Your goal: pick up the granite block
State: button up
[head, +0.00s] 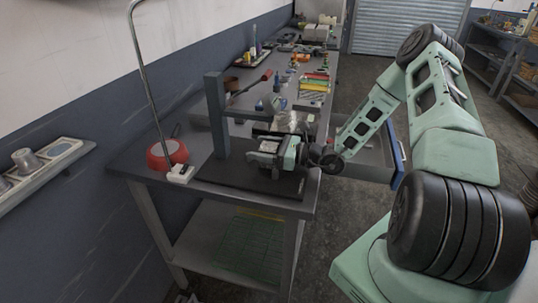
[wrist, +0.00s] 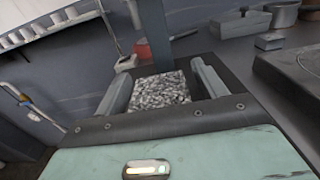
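The granite block (wrist: 160,90), speckled grey and white, shows in the wrist view between the two fingers of my gripper (wrist: 162,72). The fingers are spread, one on each side, with narrow gaps to the block. The block's near side is hidden by the gripper body. In the head view my gripper (head: 268,158) is low over the dark base plate (head: 225,176) of a grey post stand (head: 214,115). I cannot clearly make out the block there.
The grey post stands just behind the block. A red round lamp base (head: 168,154) and a small white box (head: 180,173) stand to the left. Several tools crowd the bench farther back. An open drawer (head: 365,157) juts out at the right. A wall shelf (head: 45,163) is at far left.

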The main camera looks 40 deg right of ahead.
jog(key=c, duration=1.3)
jog(key=shift+c, duration=0.2)
jog(key=shift+r, duration=0.1)
